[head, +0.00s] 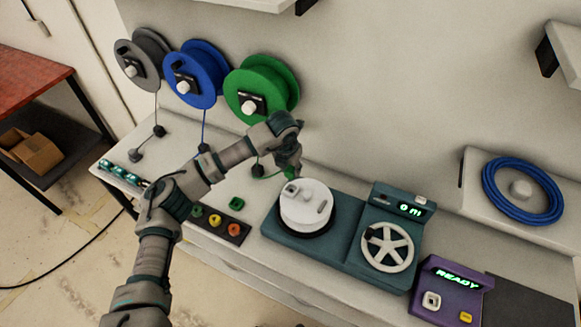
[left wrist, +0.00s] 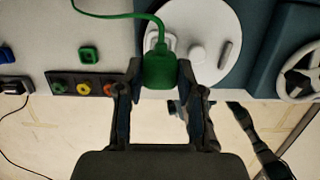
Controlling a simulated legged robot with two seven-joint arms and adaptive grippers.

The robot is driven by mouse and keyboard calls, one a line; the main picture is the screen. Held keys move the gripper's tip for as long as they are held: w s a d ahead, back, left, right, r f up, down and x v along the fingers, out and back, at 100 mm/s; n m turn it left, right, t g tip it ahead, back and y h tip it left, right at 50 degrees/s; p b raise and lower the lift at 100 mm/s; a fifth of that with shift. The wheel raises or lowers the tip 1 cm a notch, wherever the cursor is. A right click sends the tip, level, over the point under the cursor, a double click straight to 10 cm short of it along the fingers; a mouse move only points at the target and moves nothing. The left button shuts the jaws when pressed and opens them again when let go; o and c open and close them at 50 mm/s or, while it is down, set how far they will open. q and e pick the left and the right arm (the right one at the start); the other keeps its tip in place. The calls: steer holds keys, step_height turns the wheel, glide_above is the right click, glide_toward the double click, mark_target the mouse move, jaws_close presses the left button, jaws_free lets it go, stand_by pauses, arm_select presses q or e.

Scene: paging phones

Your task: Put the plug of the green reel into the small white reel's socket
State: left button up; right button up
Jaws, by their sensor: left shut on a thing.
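The green reel (head: 262,88) hangs on the wall, and its green cord runs to a green plug (left wrist: 160,70). My left gripper (left wrist: 160,78) is shut on this plug, one finger on each side. In the head view the left gripper (head: 290,164) is over the back left edge of the small white reel (head: 310,212). The white reel lies flat on a teal base; its top also shows in the left wrist view (left wrist: 222,62). A raised block, apparently its socket (head: 291,189), is near the plug and partly hidden behind it in the wrist view. I cannot tell whether they touch.
Grey (head: 140,58) and blue (head: 196,73) reels hang left of the green one. A button panel (head: 222,224) lies left of the white reel. A spoked handwheel (head: 387,247) and a purple READY box (head: 447,290) stand to the right.

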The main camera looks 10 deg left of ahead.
mark_target(291, 177)
arm_select(q)
steer(key=shift+d+f+b, duration=0.1)
steer(key=shift+f+b, duration=1.3)
steer(key=shift+f, duration=0.9)
steer(key=shift+f, duration=0.2)
steer(key=shift+f+b, duration=0.35)
steer(key=shift+b, duration=0.05)
steer(key=shift+f+b, duration=0.5)
steer(key=shift+f, duration=0.25)
steer(key=o, duration=1.4)
steer(key=shift+o, duration=0.2)
